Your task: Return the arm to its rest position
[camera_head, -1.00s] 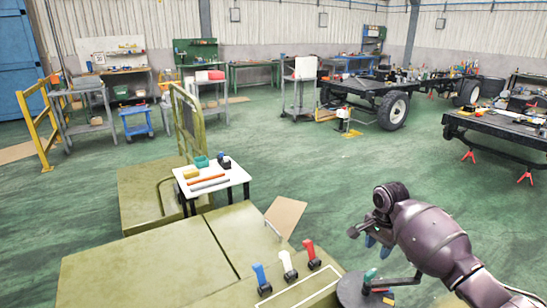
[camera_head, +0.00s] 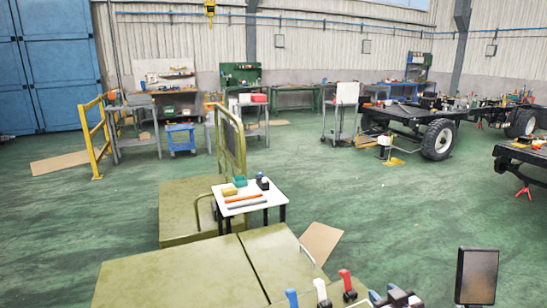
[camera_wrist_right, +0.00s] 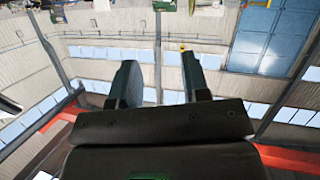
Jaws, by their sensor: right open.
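My right gripper (camera_head: 395,297) shows only in part at the bottom edge of the head view, right of the lever handles. In the right wrist view, its two dark fingers (camera_wrist_right: 160,78) stand apart with nothing between them. Behind them are the wall, windows and roof beams, tilted and upside down. Most of my right arm is outside the head view. My left arm and gripper are not in view.
Blue, white and red lever handles (camera_head: 321,291) stand at the bottom near the gripper. A dark upright panel (camera_head: 477,275) is to their right. Open green floor (camera_head: 400,210) lies beyond.

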